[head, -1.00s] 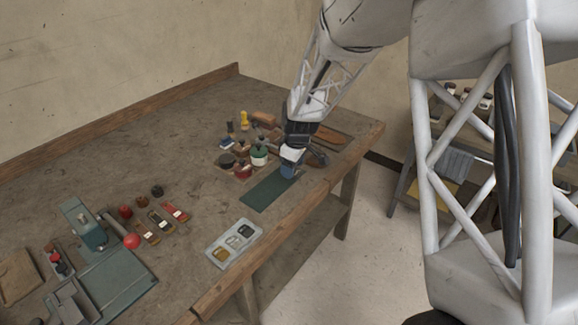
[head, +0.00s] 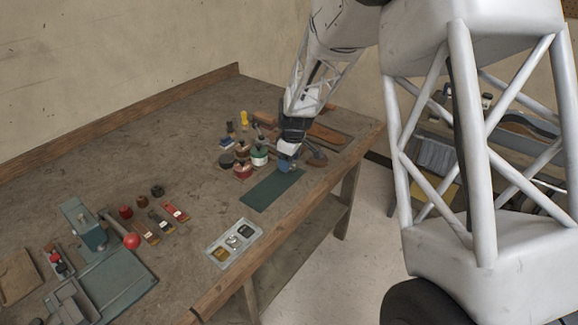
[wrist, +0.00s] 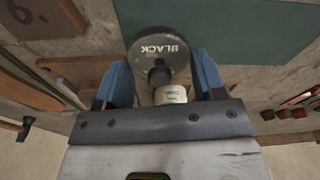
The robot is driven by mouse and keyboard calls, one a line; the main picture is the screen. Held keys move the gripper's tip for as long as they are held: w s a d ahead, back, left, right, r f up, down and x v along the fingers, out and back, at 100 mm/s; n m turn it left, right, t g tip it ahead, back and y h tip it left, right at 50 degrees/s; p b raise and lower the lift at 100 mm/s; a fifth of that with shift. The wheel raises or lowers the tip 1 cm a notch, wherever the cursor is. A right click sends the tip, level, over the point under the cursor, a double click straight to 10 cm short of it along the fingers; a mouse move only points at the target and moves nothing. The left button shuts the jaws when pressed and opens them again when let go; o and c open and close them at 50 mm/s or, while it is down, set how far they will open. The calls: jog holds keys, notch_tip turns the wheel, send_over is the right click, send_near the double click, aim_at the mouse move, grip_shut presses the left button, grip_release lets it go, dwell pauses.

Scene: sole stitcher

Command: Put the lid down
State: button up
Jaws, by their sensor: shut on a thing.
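A dark round lid (wrist: 158,52) marked BLACK, with a small dark knob, shows in the wrist view between the blue fingers of my gripper (wrist: 163,72). My gripper is shut on the lid. In the head view my gripper (head: 286,164) is low over the bench by the far end of the dark green mat (head: 270,190). The lid is hard to make out there. The mat also shows in the wrist view (wrist: 225,30), beyond the lid. I cannot tell whether the lid touches the bench. A small whitish object (wrist: 171,95) shows below the knob in the wrist view.
Several small tins and jars, one with a green top (head: 259,153), stand close to the left of my gripper. A grey tray (head: 234,243) with compartments lies near the front edge. A green press (head: 88,232) stands at the left.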

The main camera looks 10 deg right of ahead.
aim_at(293, 166)
jog(key=shift+f, duration=1.3)
jog(key=shift+f, duration=0.1)
jog(key=o, duration=0.6)
jog(key=r, duration=0.4)
jog(key=d+r, duration=0.1)
jog(key=r, duration=0.3)
jog(key=s+r, duration=0.1)
jog(key=r, duration=0.3)
jog(key=shift+d+r, duration=0.1)
jog(key=shift+d, duration=0.05)
